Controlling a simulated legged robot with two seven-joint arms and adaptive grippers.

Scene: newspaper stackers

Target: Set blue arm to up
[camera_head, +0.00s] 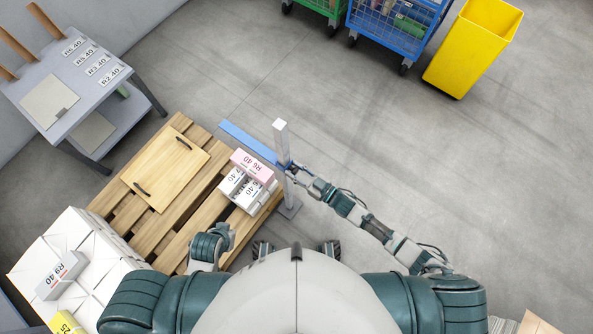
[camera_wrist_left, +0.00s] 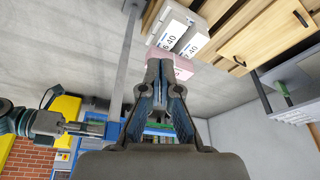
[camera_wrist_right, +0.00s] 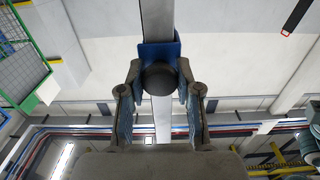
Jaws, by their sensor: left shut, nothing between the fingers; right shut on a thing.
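The blue arm (camera_head: 250,143) sticks out from a grey upright post (camera_head: 281,145) toward the upper left in the head view. It looks roughly level, but its exact tilt is hard to tell. My right gripper (camera_head: 291,168) is at the post, where the blue arm joins it. In the right wrist view, the right gripper (camera_wrist_right: 158,92) is shut around a dark round knob (camera_wrist_right: 159,78) in front of a blue bracket (camera_wrist_right: 160,52) on the post. In the left wrist view, my left gripper (camera_wrist_left: 161,72) is shut and empty. The left fingers are not clear in the head view.
A wooden pallet (camera_head: 200,213) left of the post carries a board (camera_head: 165,168), white bundles (camera_head: 241,190) and a pink bundle (camera_head: 252,165). A grey table (camera_head: 72,88) stands upper left. A blue cart (camera_head: 388,30) and yellow bin (camera_head: 470,50) stand at the back. The floor rightward is clear.

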